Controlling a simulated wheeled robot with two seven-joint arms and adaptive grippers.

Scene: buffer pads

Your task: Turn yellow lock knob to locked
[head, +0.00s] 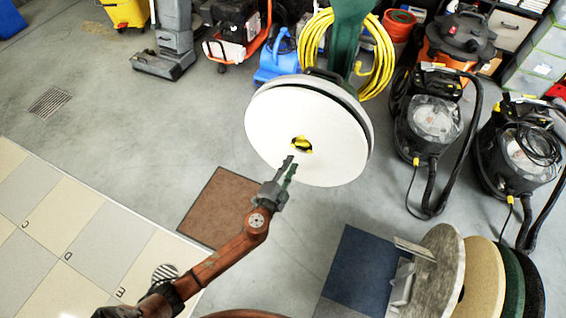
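The yellow lock knob (302,144) sits in the dark centre hole of a round white pad (330,115). The pad is on the tilted underside of a floor machine with a green handle (347,30). My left gripper (290,163) reaches up from the lower left, its fingertips just below and left of the knob. Its two fingers look apart with nothing between them. Whether a fingertip touches the pad cannot be told. The knob's marking is too small to read. My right gripper is not in view.
A rack of round pads (480,280) stands at the lower right beside a blue mat (360,270). A brown mat (215,205) lies under my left arm. Black vacuums (435,115) with hoses stand at the right. A coiled yellow cable (382,60) hangs behind the pad.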

